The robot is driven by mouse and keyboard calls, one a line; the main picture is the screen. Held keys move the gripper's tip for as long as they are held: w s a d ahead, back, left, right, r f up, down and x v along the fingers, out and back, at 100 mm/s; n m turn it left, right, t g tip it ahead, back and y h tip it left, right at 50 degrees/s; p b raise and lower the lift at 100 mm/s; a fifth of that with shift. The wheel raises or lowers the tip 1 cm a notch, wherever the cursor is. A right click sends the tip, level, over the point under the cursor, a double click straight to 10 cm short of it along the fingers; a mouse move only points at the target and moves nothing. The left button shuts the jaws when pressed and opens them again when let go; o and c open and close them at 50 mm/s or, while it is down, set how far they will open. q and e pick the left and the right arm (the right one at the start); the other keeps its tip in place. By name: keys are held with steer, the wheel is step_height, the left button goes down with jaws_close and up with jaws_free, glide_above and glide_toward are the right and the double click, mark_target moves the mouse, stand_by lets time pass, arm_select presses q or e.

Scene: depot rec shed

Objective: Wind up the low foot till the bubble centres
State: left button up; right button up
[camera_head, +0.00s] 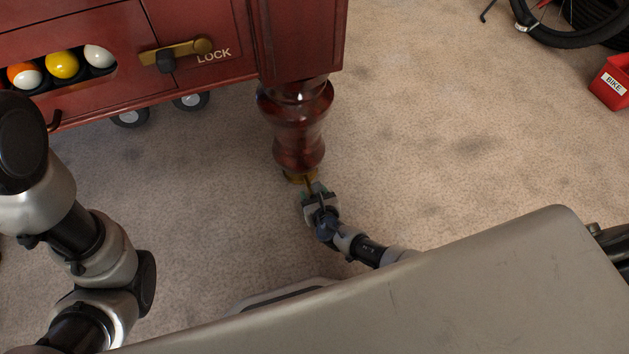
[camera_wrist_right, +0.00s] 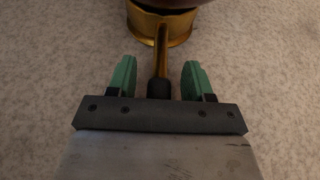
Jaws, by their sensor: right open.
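The turned dark-red wooden leg (camera_head: 297,125) of the table comes down to a brass foot (camera_head: 297,176) on the carpet. In the right wrist view the brass foot (camera_wrist_right: 162,25) has a rod (camera_wrist_right: 160,55) with a dark knob (camera_wrist_right: 159,88) sticking out toward my right gripper (camera_wrist_right: 159,80). The two green fingers stand apart, one on each side of the rod and knob, with gaps on both sides. In the head view my right gripper (camera_head: 314,191) is low at the foot. My left arm shows at the left, but its gripper is out of view. No bubble level shows.
The red table body (camera_head: 90,45) carries a brass lever (camera_head: 180,50) by the word LOCK and a slot of balls (camera_head: 62,65). Small wheels (camera_head: 130,118) show under it. A red BIKE bin (camera_head: 606,88) and a bicycle wheel (camera_head: 560,25) are at the upper right. Carpet between is clear.

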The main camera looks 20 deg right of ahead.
steer(key=shift+w+f, duration=0.15)
steer(key=shift+w, duration=0.1)
